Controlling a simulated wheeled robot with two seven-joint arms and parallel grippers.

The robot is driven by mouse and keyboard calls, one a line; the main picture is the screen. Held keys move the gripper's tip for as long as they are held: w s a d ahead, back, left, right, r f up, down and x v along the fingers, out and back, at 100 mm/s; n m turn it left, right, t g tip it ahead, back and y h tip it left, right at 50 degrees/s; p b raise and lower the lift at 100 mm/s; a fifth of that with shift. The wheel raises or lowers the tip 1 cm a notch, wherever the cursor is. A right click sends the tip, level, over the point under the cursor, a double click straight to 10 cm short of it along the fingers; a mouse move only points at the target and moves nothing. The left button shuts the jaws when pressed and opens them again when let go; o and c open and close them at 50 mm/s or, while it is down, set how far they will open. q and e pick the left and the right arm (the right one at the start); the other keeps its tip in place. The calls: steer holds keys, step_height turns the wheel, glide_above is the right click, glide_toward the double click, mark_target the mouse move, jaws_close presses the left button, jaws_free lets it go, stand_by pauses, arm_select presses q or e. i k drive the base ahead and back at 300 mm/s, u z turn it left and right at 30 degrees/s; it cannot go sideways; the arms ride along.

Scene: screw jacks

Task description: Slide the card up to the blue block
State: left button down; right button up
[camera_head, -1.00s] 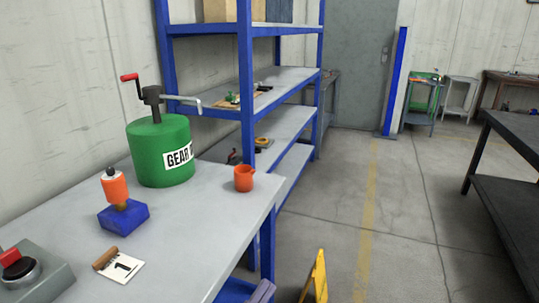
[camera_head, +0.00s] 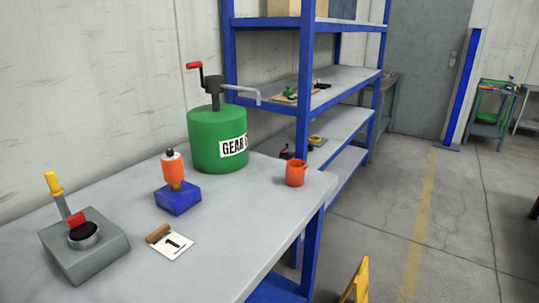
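The card (camera_head: 177,246) is white with a dark "1" and has a brown wooden piece (camera_head: 158,233) along its upper left edge. It lies flat on the grey workbench (camera_head: 215,270). The blue block (camera_head: 178,199) sits behind the card, slightly to its right in the picture, with a bare strip of bench between them. An orange bottle-like piece (camera_head: 174,170) with a dark top stands on the block. Neither of my grippers shows in the head view.
A grey box (camera_head: 84,258) with a round black top, red part and yellow-handled lever stands left of the card. A green drum (camera_head: 217,140) with a crank stands behind, an orange mug (camera_head: 296,173) near the right edge. Blue shelving (camera_head: 303,90) stands beyond the bench.

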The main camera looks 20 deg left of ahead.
mark_target(170, 244)
steer(key=k, duration=0.5)
steer(key=z, duration=2.15)
steer(key=i, duration=1.45)
steer(key=u, duration=3.7)
